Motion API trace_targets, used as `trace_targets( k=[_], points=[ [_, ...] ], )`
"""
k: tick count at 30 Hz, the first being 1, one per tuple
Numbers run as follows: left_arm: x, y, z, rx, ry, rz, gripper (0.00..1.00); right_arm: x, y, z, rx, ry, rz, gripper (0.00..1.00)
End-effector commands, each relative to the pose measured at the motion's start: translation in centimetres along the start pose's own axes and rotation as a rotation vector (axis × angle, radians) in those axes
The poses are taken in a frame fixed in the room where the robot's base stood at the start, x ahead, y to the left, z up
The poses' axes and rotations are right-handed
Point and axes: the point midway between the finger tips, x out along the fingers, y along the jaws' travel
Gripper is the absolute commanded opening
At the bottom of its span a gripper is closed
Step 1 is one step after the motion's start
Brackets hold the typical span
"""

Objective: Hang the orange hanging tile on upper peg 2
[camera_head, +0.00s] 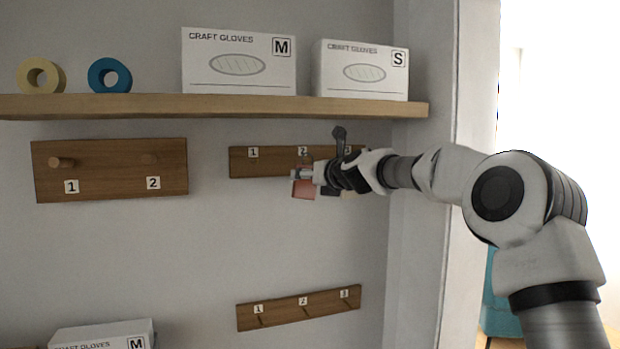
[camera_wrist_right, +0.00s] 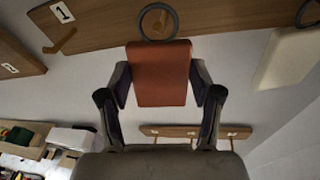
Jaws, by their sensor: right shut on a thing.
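The orange hanging tile (camera_wrist_right: 162,75) is a flat orange-red plate with a dark ring (camera_wrist_right: 158,21) at its top. My right gripper (camera_wrist_right: 160,85) is shut on its two side edges. In the head view, the tile (camera_head: 304,189) shows below the right gripper (camera_head: 312,176), in front of the upper right rail (camera_head: 238,162). In the right wrist view the ring overlaps that rail (camera_wrist_right: 215,15). Upper peg 2 is not distinguishable, so I cannot tell whether the ring is around it. The number 2 label (camera_head: 303,152) shows above the gripper. My left gripper is not in view.
In the wrist view, a brass hook (camera_wrist_right: 62,43) by label 1 is empty and a cream tile (camera_wrist_right: 288,58) hangs right. A two-peg board (camera_head: 110,184) is at left, a lower rail (camera_head: 300,307) below. A shelf (camera_head: 210,107) with boxes and tape rolls runs above.

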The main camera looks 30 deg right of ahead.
Motion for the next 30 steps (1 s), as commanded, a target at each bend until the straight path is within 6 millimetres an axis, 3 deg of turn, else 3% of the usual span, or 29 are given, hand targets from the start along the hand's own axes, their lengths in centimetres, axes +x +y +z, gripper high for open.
trace_targets(
  k=[30],
  points=[
    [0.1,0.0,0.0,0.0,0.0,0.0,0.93,1.4,-0.3,-0.5,-0.001,-0.001,-0.001,0.25]
  ],
)
